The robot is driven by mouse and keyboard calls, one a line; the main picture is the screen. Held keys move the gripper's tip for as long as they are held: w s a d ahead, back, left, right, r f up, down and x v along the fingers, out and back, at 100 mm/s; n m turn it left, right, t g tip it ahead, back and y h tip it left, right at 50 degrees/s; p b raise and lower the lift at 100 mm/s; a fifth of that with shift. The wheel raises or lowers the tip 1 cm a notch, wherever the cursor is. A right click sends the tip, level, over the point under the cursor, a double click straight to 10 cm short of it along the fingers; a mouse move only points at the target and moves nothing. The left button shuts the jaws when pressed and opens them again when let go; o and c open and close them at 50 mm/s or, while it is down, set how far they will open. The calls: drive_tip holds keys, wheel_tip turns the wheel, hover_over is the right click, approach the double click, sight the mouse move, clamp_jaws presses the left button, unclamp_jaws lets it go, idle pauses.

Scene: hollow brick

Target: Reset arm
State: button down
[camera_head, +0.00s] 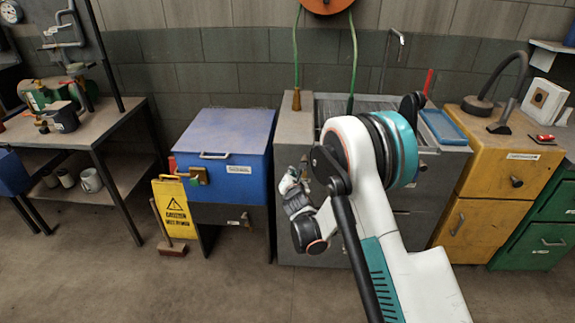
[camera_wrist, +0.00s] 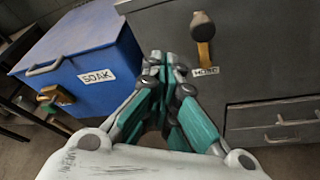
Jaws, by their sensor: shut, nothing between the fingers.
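My arm reaches up from the bottom right of the head view. My gripper (camera_wrist: 166,62) shows in the wrist view with its teal fingers together and nothing between them. It points toward the grey cabinet (camera_wrist: 255,60), near its left side.
A workbench (camera_head: 115,128) is at left. A yellow cabinet (camera_head: 480,165) and a green cabinet (camera_head: 548,232) stand at right. The floor at front left is clear.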

drive_tip(key=s+d+r+m+g+h, duration=0.1)
drive_tip(key=s+d+r+m+g, duration=0.1)
drive_tip(key=s+d+r+m, duration=0.8)
drive_tip(key=s+d+r+m+g+h, duration=0.2)
drive_tip(key=s+d+r+m, duration=0.5)
drive_tip(key=r, duration=0.5)
drive_tip(key=s+d+m+g, duration=0.1)
drive_tip(key=s+m, duration=0.6)
drive_tip(key=s, duration=0.8)
drive_tip(key=s+d+m+g+y, duration=0.1)
drive_tip(key=s+d+m, duration=0.3)
drive_tip(key=s, duration=1.2)
drive_tip(key=m+g, duration=0.1)
drive_tip(key=m, duration=0.2)
drive_tip(key=shift+d+r, duration=0.15)
